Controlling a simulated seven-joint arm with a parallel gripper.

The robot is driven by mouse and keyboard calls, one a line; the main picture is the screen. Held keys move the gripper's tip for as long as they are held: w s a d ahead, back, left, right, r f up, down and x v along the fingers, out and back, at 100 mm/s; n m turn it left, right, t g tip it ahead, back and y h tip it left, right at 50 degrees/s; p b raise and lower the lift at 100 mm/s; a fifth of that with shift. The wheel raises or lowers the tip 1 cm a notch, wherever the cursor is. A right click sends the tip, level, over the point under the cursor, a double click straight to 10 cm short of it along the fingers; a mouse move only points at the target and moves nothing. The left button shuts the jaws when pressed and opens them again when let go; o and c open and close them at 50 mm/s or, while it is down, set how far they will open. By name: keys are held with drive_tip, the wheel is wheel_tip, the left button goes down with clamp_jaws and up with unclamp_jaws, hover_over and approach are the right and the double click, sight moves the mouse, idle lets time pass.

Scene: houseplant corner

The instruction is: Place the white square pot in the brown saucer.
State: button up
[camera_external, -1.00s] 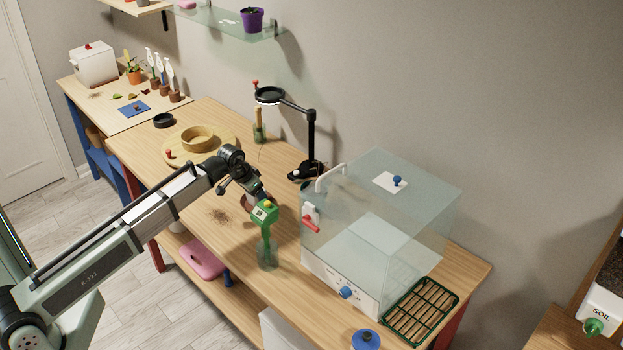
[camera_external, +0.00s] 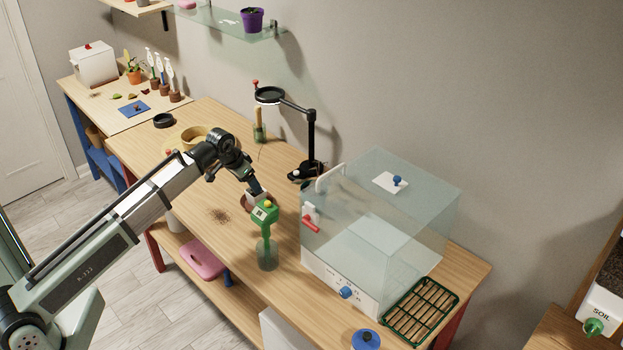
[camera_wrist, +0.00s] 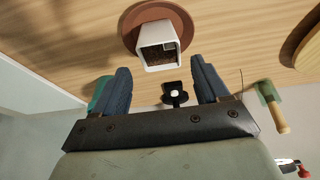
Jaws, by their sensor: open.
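The white square pot (camera_wrist: 160,50), with dark soil inside, stands in the round brown saucer (camera_wrist: 130,22) in the wrist view. The pot's near edge looks close to the saucer's rim; its exact seating is hard to tell. My gripper (camera_wrist: 160,76) is open and empty, with its two blue-grey fingers apart and the pot just beyond the tips. In the external view my gripper (camera_external: 259,189) is just above the saucer (camera_external: 245,203), and it partly hides the pot (camera_external: 255,197).
A clear box (camera_external: 380,230) is to the right and a black magnifier lamp (camera_external: 311,140) behind. A tan bowl (camera_external: 195,137) stands further back.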

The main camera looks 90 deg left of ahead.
drive_tip(key=shift+v, duration=2.45)
